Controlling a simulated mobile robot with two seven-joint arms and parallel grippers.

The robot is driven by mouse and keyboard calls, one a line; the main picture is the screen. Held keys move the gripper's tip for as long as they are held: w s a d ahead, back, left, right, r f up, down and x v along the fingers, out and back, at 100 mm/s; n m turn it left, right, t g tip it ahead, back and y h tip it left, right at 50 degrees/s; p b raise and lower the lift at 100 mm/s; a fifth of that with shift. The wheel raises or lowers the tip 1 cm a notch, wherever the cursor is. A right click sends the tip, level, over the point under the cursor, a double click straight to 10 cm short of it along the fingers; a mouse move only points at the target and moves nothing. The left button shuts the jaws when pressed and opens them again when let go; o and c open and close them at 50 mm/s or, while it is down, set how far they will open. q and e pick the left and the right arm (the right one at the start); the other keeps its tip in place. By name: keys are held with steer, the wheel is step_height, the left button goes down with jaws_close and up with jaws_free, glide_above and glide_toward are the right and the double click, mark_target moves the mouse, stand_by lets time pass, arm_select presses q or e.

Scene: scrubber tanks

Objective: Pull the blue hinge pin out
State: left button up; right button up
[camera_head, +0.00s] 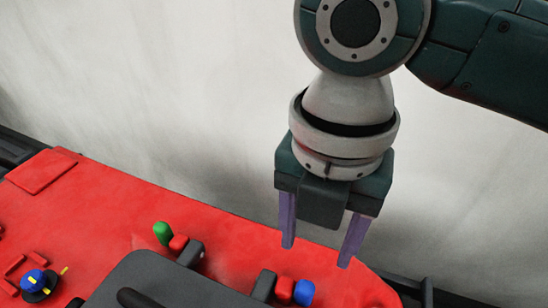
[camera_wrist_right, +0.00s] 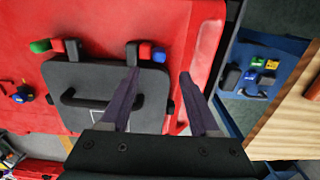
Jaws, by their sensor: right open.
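The blue hinge pin (camera_head: 304,292) shows its blue head at the right end of a red and dark hinge, beside a dark grey lid (camera_head: 165,275) on the red tank. In the right wrist view the blue pin head (camera_wrist_right: 159,54) sits beyond my fingertips, a little left of the gap between them. A green pin head (camera_head: 162,233) sits at the other hinge. My right gripper (camera_head: 318,256) is open and empty, pointing down, above and behind the blue pin. Its fingers are purple. The pin's shaft is hidden in the hinge. My left gripper is not in view.
The red tank top (camera_head: 100,205) carries a blue and black knob (camera_head: 36,283) with yellow marks at the left. The lid has a dark handle (camera_wrist_right: 75,98). A wooden surface (camera_wrist_right: 290,120) and a blue unit with coloured parts (camera_wrist_right: 262,75) lie to the right in the wrist view.

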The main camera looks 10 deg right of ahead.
mark_target(307, 286)
steer(key=f, duration=0.4)
steer(key=f+b, duration=0.1)
steer(key=f, duration=0.4)
steer(key=shift+s+a+f, duration=0.15)
steer(key=shift+s+a, duration=0.05)
steer(key=shift+c, duration=0.4)
jaws_close()
stand_by(0.6)
